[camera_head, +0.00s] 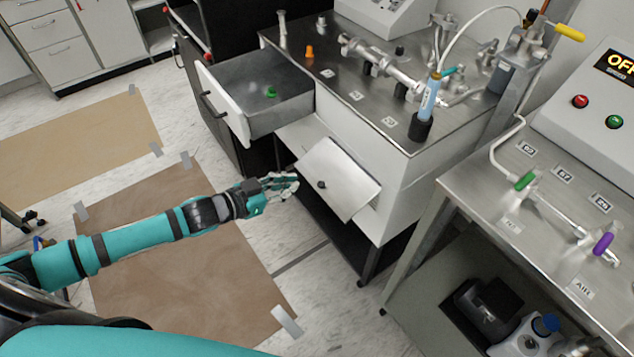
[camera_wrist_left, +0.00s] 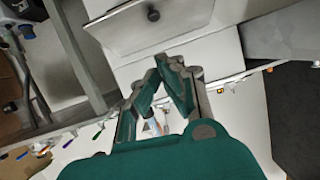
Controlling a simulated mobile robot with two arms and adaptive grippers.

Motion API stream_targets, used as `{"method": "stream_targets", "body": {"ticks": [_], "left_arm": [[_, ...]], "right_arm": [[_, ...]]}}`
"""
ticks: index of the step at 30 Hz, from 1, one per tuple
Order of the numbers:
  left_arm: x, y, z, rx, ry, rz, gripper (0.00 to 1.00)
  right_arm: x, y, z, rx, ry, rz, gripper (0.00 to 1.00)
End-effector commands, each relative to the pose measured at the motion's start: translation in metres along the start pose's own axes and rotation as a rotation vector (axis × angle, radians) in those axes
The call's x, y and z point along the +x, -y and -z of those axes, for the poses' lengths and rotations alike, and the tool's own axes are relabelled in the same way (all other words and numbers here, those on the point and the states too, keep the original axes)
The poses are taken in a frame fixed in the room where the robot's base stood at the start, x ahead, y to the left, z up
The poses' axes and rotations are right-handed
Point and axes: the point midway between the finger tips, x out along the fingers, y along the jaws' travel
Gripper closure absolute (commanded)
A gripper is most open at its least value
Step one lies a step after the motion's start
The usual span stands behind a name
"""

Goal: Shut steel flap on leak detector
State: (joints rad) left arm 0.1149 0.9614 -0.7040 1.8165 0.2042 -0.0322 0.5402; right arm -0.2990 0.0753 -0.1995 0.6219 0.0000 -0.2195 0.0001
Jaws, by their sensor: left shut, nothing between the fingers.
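The steel flap (camera_head: 345,172), a flat light-grey panel with a small dark knob (camera_head: 321,184), stands tilted outward from the front of the white leak detector cabinet (camera_head: 400,180). My left gripper (camera_head: 296,183) is shut and empty, just left of the flap's outer edge in the head view. I cannot tell whether it touches the flap. In the left wrist view the flap (camera_wrist_left: 185,18) and its knob show at the top, beyond the closed fingertips (camera_wrist_left: 168,62). My right gripper is in neither view.
An open drawer (camera_head: 224,112) with a green item (camera_head: 271,92) inside juts out above and left of the flap. A steel bench (camera_head: 470,205) with valves and a control box stands at right. Brown floor mats (camera_head: 170,260) and open floor lie at left.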

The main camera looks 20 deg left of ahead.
Motion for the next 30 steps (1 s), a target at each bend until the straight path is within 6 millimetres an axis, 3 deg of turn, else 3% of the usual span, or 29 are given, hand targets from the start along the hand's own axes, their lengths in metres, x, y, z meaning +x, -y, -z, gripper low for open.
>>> {"method": "stream_targets", "body": {"ticks": [9,12,18,30], "left_arm": [[0.069,0.0,0.002,0.002,-0.003,0.001,1.0],[0.081,0.0,-0.012,-0.001,0.001,0.001,1.0],[0.094,0.0,-0.026,0.001,0.0,0.001,1.0],[0.097,0.0,-0.029,0.001,0.0,0.001,1.0]], "right_arm": [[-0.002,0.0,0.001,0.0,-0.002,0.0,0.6],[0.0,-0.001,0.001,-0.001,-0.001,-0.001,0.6],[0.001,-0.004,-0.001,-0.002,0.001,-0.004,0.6],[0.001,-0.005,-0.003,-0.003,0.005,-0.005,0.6]]}}
